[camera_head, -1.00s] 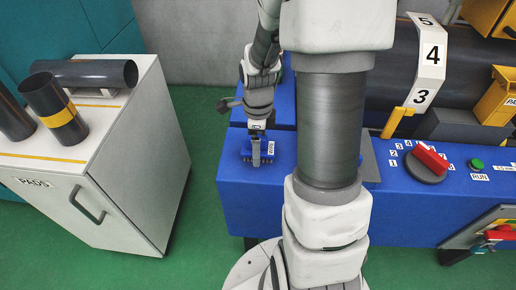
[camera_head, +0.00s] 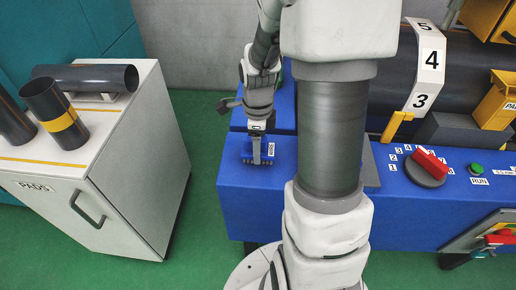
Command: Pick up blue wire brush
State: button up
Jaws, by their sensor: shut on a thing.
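The blue wire brush (camera_head: 263,149) is at the left end of the blue machine bed (camera_head: 240,200). Its bristle edge and a small white label show around my gripper. My gripper (camera_head: 257,160) points down over the brush from above, its fingers shut on it. The fingers cover the middle of the brush. I cannot tell whether the brush touches the bed or is slightly above it.
A white cabinet (camera_head: 150,140) with dark cylinders (camera_head: 52,112) stands at left, across a green floor gap. At right are a red-handled dial (camera_head: 428,168), a green button (camera_head: 476,168) and a numbered plate (camera_head: 430,60). My arm hides the bed's middle.

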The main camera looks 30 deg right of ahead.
jog(key=r, duration=0.3)
jog(key=shift+d+r+p, duration=0.3)
jog(key=shift+p, duration=0.05)
jog(key=s+d+r, duration=0.1)
jog(key=d+r, duration=0.2)
jog(key=d, duration=0.2)
jog(key=s+d+r+p, duration=0.1)
jog(key=d+r, duration=0.2)
jog(key=d, duration=0.3)
jog(key=shift+a+r, duration=0.1)
jog(key=o, duration=0.9)
jog(key=c, duration=0.6)
jog(key=shift+s+a, duration=0.1)
